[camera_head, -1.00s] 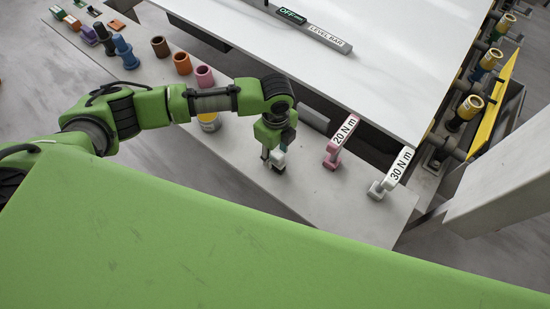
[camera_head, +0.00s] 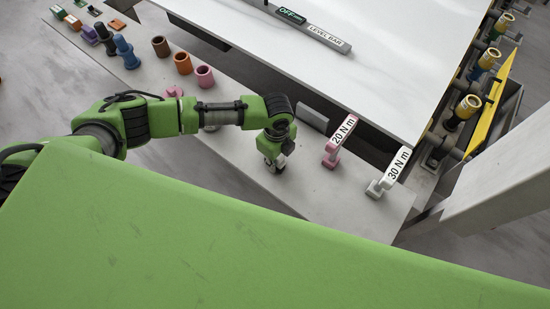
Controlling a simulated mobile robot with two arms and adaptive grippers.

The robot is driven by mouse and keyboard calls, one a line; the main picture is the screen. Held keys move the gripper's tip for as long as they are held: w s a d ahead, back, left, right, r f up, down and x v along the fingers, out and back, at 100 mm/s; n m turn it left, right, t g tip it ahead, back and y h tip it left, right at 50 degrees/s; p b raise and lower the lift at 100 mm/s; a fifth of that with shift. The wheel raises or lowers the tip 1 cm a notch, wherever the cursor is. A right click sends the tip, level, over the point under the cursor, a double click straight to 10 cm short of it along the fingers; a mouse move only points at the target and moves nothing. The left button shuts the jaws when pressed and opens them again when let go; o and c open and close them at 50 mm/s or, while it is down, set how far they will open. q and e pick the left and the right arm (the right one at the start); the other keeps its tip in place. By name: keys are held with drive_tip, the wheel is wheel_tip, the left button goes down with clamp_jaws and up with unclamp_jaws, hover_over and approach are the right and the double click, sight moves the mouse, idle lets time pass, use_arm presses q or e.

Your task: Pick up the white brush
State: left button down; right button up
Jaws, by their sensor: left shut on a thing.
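My left gripper (camera_head: 274,163) is over the pale stone bench, left of the pink tool marked 20 N m. It points down and is shut on the white brush, of which at most a small pale part shows beside the fingers. The gripper hides most of the brush, and I cannot tell whether it touches the bench. My right gripper is not in view.
The pink 20 N m tool (camera_head: 331,158) and white 30 N m tool (camera_head: 375,189) stand to the right. Cups, among them a pink cup (camera_head: 205,77), stand behind my left arm. The white slab (camera_head: 370,70) bears a level bar (camera_head: 310,33).

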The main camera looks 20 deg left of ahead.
use_arm(q)
drive_tip(key=shift+r, duration=0.45)
drive_tip(key=r, duration=0.1)
drive_tip(key=r+b, duration=0.1)
drive_tip(key=shift+a+r, duration=0.25)
drive_tip(key=shift+r, duration=0.05)
drive_tip(key=s+a+r+b, duration=0.3)
drive_tip(key=s+a+r, duration=0.3)
drive_tip(key=a+r, duration=0.3)
drive_tip(key=a, duration=0.3)
drive_tip(key=shift+a+r, duration=0.15)
drive_tip(key=shift+r, duration=0.15)
drive_tip(key=c, duration=2.4)
unclamp_jaws()
drive_tip(key=shift+c, duration=0.2)
drive_tip(key=c, duration=0.4)
